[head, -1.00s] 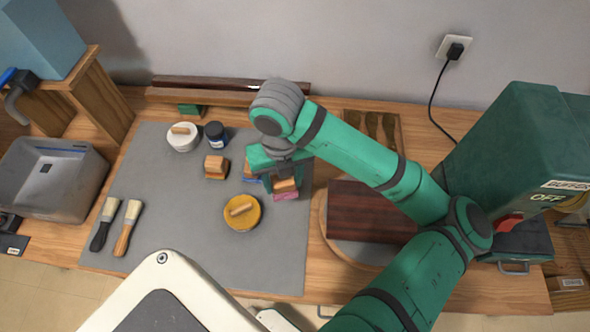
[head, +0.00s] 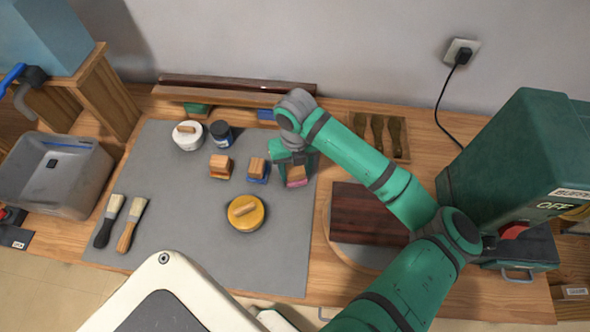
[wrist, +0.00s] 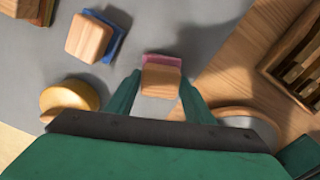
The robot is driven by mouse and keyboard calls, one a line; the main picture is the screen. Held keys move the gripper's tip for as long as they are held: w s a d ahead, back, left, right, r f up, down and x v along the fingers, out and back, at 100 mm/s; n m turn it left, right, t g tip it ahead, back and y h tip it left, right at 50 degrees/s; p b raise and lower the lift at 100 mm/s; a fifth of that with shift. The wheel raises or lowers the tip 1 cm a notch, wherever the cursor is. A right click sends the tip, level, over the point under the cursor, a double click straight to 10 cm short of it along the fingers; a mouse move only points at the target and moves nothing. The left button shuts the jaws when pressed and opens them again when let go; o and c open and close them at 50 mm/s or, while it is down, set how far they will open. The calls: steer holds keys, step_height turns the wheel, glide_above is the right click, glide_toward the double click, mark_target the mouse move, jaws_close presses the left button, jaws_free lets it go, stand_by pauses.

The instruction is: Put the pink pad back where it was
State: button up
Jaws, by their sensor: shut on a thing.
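The pink pad (head: 297,183) has a wooden block handle (head: 297,174) on top. My gripper (head: 293,168) is shut on this handle near the right edge of the grey mat. In the wrist view the handle (wrist: 161,81) sits between the two green fingers, with the pink pad (wrist: 162,60) showing at its far edge. I cannot tell whether the pad touches the mat. The blue pad (head: 258,171) with its wooden handle stands just to the left, apart from my gripper.
Another wooden-handled pad (head: 220,166) stands farther left. A yellow-lidded pot (head: 246,213), white pot (head: 188,135), dark jar (head: 221,133) and two brushes (head: 131,224) are on the grey mat (head: 180,230). A dark wooden block (head: 365,212) on a round plate is at right. The mat's front right is clear.

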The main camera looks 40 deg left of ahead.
mark_target(295, 169)
steer(key=shift+f, duration=0.2)
steer(key=shift+w+d, duration=0.1)
steer(key=shift+d, duration=0.1)
steer(key=shift+a, duration=0.1)
steer(key=o, duration=1.1)
steer(key=shift+s+a+f, duration=0.1)
steer(key=shift+s+a, duration=0.15)
steer(key=shift+s, duration=0.05)
steer(key=shift+d, duration=0.1)
steer(key=shift+w+r, duration=0.1)
steer(key=shift+r, duration=0.4)
step_height(295, 169, up, 11)
steer(key=shift+r, duration=0.2)
steer(key=shift+w, duration=0.15)
